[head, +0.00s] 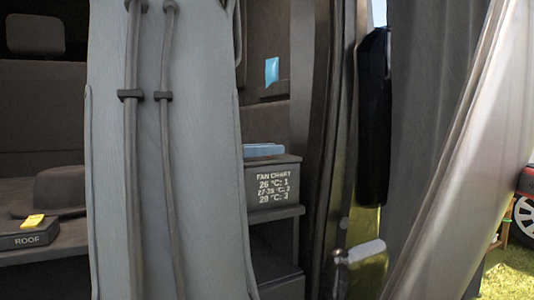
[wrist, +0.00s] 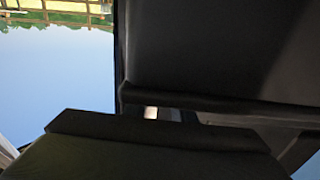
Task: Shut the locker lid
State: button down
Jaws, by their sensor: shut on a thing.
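I cannot pick out the locker lid with certainty in either view. In the wrist view, a large dark flat panel (wrist: 220,45) fills the upper right and ends in a thick rounded edge. A broad dark shape (wrist: 150,160) with a raised lip spans the bottom, close to the camera. I cannot tell whether either is the lid. The fingers of my gripper cannot be made out in either view, and what lies between them is hidden.
In the head view, a grey box (head: 271,188) marked "FAN CHART" stands on a shelf at centre right. A black block (head: 41,235) marked "ROOF", with a yellow piece on it, sits at the left. A grey curtain (head: 428,100) hangs at the right beside a light-handled lever (head: 362,252).

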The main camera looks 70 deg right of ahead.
jog(key=shift+f, duration=0.3)
jog(key=c, duration=1.5)
grip_release()
jog(key=shift+r, duration=0.1)
jog(key=shift+w+a, duration=0.3)
jog(key=shift+w, duration=0.1)
jog(key=p+v, duration=0.1)
jog(key=v, duration=0.6)
jog(key=shift+p, duration=0.3)
